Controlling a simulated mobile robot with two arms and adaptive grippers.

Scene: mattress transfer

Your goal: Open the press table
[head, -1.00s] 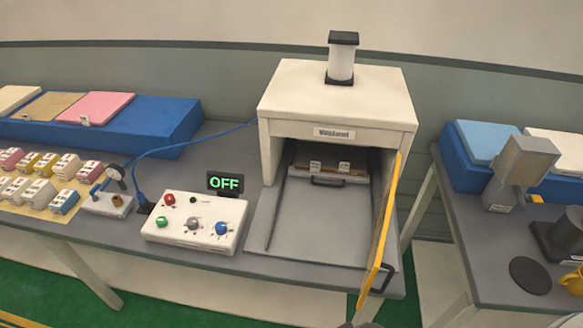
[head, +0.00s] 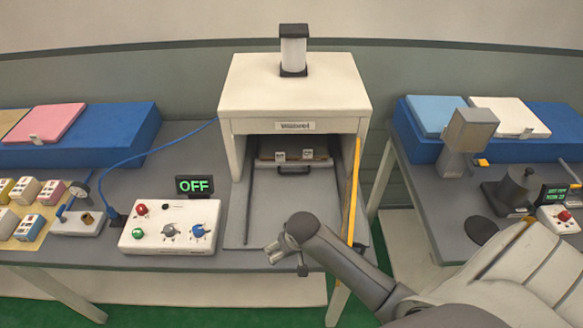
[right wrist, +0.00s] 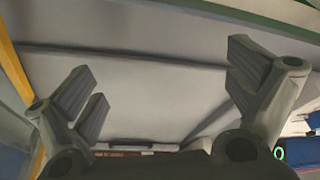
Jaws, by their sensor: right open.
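The white press (head: 295,88) stands in the middle of the head view with its front open. Its yellow-edged door (head: 352,192) is swung out on the right side. Inside lies the flat grey press table (head: 290,205), with a dark handle (head: 293,170) near its back. My right gripper (head: 277,252) is over the table's front edge, left of the door, apart from the handle. In the right wrist view my right gripper (right wrist: 163,85) has its fingers spread and empty, with a grey surface behind them. My left gripper is not in view.
A control box (head: 170,226) with knobs and a green OFF display (head: 195,186) stands left of the press. A blue hose runs to the press. Another table (head: 450,215) with grey devices is on the right. The press interior in front of the handle is clear.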

